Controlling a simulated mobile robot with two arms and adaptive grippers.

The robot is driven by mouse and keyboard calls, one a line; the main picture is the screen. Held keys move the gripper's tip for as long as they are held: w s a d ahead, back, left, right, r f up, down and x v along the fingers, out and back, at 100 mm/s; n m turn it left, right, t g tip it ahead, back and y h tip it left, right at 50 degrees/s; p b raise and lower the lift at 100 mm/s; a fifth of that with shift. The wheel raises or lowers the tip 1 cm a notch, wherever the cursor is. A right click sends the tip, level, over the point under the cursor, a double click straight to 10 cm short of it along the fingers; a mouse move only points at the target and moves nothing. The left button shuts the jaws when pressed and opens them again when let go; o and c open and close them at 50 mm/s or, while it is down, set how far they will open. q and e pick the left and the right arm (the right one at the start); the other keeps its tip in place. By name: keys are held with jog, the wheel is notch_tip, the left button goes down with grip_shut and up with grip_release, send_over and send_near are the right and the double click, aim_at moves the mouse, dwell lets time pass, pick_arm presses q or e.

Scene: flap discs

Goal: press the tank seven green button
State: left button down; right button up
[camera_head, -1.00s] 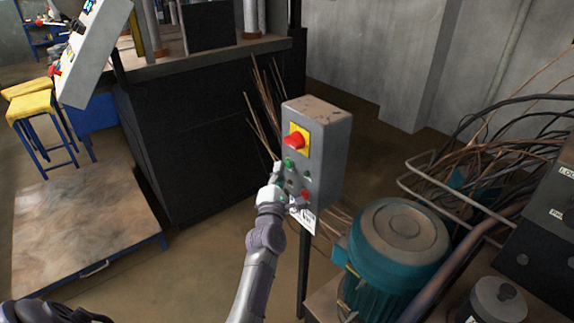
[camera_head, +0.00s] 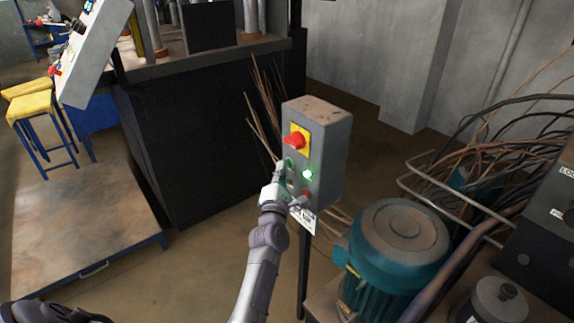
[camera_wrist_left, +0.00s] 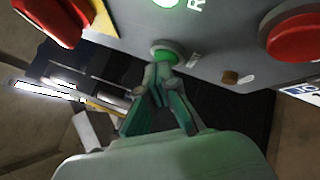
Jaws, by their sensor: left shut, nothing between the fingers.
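A grey control box (camera_head: 325,160) stands on a dark post. Its face has a red knob (camera_head: 297,139) on a yellow plate, a green button (camera_head: 289,162), a brightly lit green lamp (camera_head: 308,174) and a red button (camera_head: 307,195). My left gripper (camera_head: 282,175) is shut and empty at the box face. In the left wrist view its closed fingertips (camera_wrist_left: 160,70) are at the green button (camera_wrist_left: 165,50), apparently touching it. The lit green lamp (camera_wrist_left: 166,2) is cut off at the top edge there. No tank number is readable. My right gripper is not in view.
A teal motor (camera_head: 395,250) and a tangle of cables (camera_head: 480,160) stand right of the box. A black machine base (camera_head: 205,130) is behind it. A low platform (camera_head: 80,225) and yellow stool (camera_head: 30,103) are at left. Brown floor lies between.

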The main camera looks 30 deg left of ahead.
pick_arm(q)
jog(key=shift+r, duration=0.1)
dwell(0.3)
jog(key=shift+s+a+p, duration=0.25)
jog(key=shift+s+p, duration=0.05)
jog(key=shift+s, duration=0.45)
jog(key=s, duration=0.1)
jog(key=s+a+p, duration=0.1)
jog(key=s, duration=0.1)
jog(key=s+a, duration=0.1)
jog(key=shift+s, duration=0.35)
dwell(0.6)
